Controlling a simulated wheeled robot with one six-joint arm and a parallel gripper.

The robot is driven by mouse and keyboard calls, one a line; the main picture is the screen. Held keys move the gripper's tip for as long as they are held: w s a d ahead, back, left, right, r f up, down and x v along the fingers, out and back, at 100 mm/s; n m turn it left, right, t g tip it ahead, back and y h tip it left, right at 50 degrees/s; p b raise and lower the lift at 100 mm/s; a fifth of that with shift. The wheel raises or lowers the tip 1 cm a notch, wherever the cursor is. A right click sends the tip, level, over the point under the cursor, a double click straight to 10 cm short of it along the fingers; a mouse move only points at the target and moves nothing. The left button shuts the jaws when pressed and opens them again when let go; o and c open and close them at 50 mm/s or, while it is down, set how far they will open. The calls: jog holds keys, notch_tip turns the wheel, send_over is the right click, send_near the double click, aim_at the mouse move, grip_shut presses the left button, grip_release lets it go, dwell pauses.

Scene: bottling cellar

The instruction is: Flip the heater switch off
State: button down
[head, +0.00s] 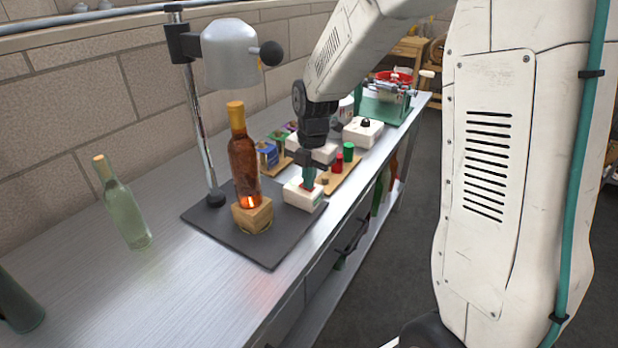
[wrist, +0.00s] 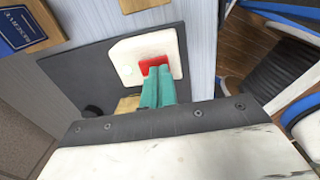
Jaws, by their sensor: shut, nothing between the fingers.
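The heater switch is a red rocker (wrist: 156,49) on a white box (wrist: 126,49), which sits on the dark mat (head: 262,250). The white box also shows in the head view (head: 302,196). My gripper (wrist: 158,72) is shut and empty, its teal fingertips at the red rocker's near edge; I cannot tell whether they touch it. In the head view my gripper (head: 308,182) points down over the box. The heater lamp (head: 230,55) hangs from a metal stand above an amber bottle (head: 243,160) on a wooden block (head: 252,215). Which way the rocker is tipped is unclear.
A pale green bottle (head: 123,208) stands left of the mat, and a dark bottle (head: 18,305) is at the left edge. Red and green pieces (head: 348,151), a white box with a black knob (head: 363,131) and a green-framed device (head: 383,100) stand farther along the bench.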

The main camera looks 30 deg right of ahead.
notch_tip(320, 180, up, 14)
jog(key=s, duration=0.1)
jog(key=shift+s+d, duration=0.2)
jog(key=shift+d, duration=0.25)
jog(key=shift+f, duration=0.1)
jog(key=shift+w+a+t, duration=0.25)
jog(key=shift+w+t, duration=0.05)
jog(key=shift+w, duration=0.35)
jog(key=f, duration=0.4)
jog(key=w+f, duration=0.1)
jog(key=f, duration=0.4)
jog(key=a+f, duration=0.1)
jog(key=f, duration=0.3)
jog(key=shift+w+f, duration=0.25)
jog(key=shift+f, duration=0.05)
